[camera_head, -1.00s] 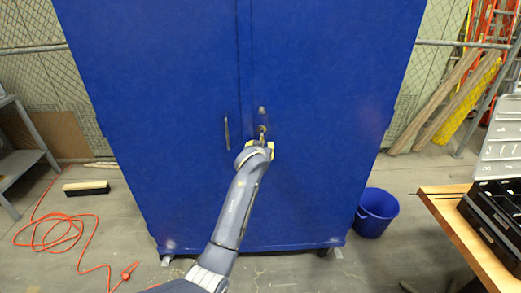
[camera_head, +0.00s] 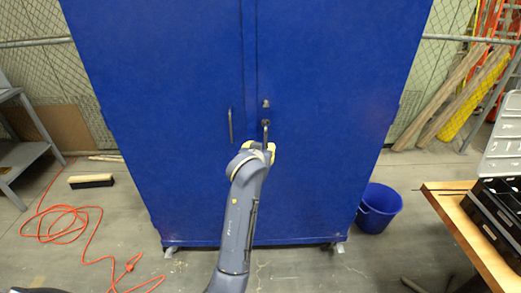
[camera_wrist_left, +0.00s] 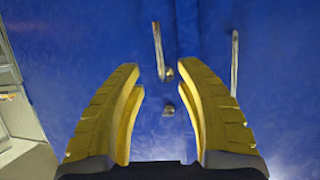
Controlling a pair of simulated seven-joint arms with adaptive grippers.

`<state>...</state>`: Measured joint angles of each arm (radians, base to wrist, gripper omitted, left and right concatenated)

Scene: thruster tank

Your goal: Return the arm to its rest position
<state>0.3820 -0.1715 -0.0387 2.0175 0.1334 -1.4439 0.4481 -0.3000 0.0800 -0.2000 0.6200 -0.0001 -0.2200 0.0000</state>
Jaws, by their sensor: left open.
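My left gripper (camera_head: 263,146) is in front of the blue cabinet (camera_head: 180,90), just below the handle (camera_head: 265,131) on its right door. In the left wrist view, the two yellow fingers (camera_wrist_left: 168,92) are spread wide with nothing between them. The right door's handle (camera_wrist_left: 158,50) lies beyond the fingertips there, apart from them. A round lock (camera_wrist_left: 169,110) shows between the fingers. The left door's handle (camera_head: 230,126) also shows in the left wrist view (camera_wrist_left: 235,62). Both doors look shut. My right gripper is in neither view.
A blue bucket (camera_head: 379,208) stands on the floor right of the cabinet. A wooden workbench (camera_head: 467,232) with black trays (camera_head: 497,212) is at the right. An orange cord (camera_head: 75,222), a brush (camera_head: 91,181) and a grey shelf (camera_head: 22,155) are at the left.

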